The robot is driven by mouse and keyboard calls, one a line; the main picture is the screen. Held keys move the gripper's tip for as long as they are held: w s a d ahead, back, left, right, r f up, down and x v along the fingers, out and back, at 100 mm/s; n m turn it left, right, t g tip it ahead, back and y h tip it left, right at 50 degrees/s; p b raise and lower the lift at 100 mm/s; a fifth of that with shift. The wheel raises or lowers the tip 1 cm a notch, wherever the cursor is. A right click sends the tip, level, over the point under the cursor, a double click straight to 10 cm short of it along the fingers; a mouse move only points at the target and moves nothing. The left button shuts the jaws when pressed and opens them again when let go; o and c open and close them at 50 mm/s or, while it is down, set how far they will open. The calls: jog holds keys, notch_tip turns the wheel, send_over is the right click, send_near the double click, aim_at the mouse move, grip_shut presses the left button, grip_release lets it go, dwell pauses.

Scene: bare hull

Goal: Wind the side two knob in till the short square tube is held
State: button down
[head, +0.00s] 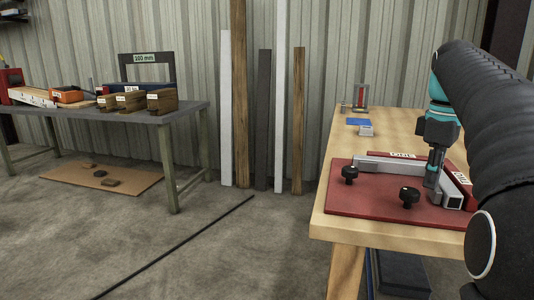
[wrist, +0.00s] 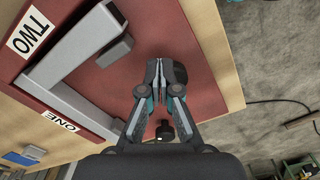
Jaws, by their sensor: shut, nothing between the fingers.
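The red board (head: 370,207) carries a long pale square tube (head: 385,165) along its back, by the ONE label, and a short square tube (head: 453,201) at right, by the TWO label. In the wrist view the short tube (wrist: 84,38) meets the long tube (wrist: 75,107) at a corner. A grey pad (wrist: 116,50) lies at the short tube's inner side; I cannot tell if they touch. The near black knob (head: 409,196) stands left of my gripper (head: 431,193). My gripper (wrist: 160,72) is shut, empty, over the board. The other knob (head: 349,173) is farther left.
The wooden bench (head: 335,205) has a blue item (head: 358,122) and a small frame (head: 360,97) behind the board. A grey table (head: 190,112) with wooden blocks stands left. A dark rod (head: 180,245) lies on the open floor. Long bars lean on the wall.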

aim_at(410, 195)
jog(key=shift+f+b, duration=0.55)
jog(key=shift+f, duration=0.7)
jog(key=shift+f, duration=0.1)
jog(key=shift+r, duration=0.25)
jog(key=shift+s+a+r+p, duration=0.1)
jog(key=shift+s+a+p, duration=0.2)
jog(key=shift+p, duration=0.2)
jog(key=shift+s+a+p, duration=0.35)
jog(key=shift+s+p, duration=0.1)
jog(key=shift+p, duration=0.15)
jog(key=shift+s+a+p, duration=0.25)
jog(key=shift+a+p, duration=0.2)
jog(key=shift+s, duration=0.2)
